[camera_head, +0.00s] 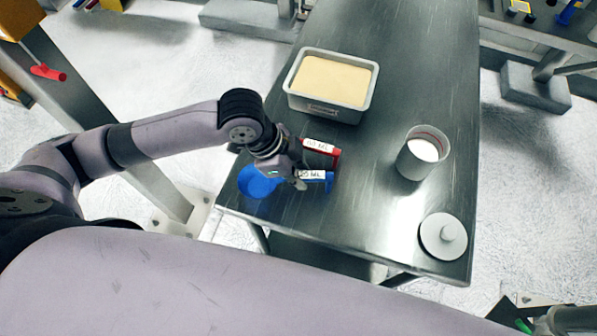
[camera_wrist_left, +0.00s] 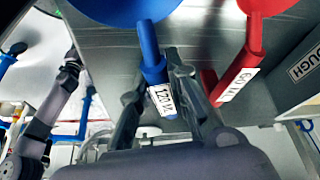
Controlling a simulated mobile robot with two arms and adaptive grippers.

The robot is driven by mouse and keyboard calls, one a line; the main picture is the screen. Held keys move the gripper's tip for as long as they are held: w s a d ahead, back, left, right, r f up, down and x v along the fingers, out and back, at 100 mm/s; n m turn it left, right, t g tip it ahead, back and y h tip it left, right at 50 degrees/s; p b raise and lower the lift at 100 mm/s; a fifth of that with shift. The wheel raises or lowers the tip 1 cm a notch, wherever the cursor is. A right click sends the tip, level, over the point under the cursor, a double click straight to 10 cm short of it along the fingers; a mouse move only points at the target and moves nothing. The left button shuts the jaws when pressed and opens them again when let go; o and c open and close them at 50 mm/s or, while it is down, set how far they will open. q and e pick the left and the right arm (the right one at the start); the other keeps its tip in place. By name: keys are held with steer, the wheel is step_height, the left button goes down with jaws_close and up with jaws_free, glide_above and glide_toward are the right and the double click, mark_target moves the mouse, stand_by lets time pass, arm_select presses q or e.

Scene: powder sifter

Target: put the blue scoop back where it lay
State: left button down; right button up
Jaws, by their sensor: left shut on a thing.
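The blue scoop (camera_head: 258,183) is at the near left corner of the steel table (camera_head: 375,215), its bowl to the left and its labelled handle pointing right. My left gripper (camera_head: 298,179) is shut on its handle. In the left wrist view the blue handle (camera_wrist_left: 150,55), with a "120 ML" label, lies between the two fingers of the left gripper (camera_wrist_left: 153,90). I cannot tell whether the scoop touches the table.
A red scoop (camera_head: 322,147) lies just behind, its bowl hidden by my left wrist; its handle (camera_wrist_left: 254,38) is right of the fingers. Farther back stands a tray (camera_head: 328,111) of pale dough or powder. A white-filled canister (camera_head: 413,163) and a round lid (camera_head: 442,238) stand right.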

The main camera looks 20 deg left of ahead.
arm_select(q)
steer(key=shift+f, duration=0.4)
steer(key=c, duration=1.5)
jaws_free()
steer(key=shift+o, duration=0.2)
steer(key=shift+r, duration=0.1)
steer(key=v, duration=1.2)
steer(key=shift+s, duration=0.1)
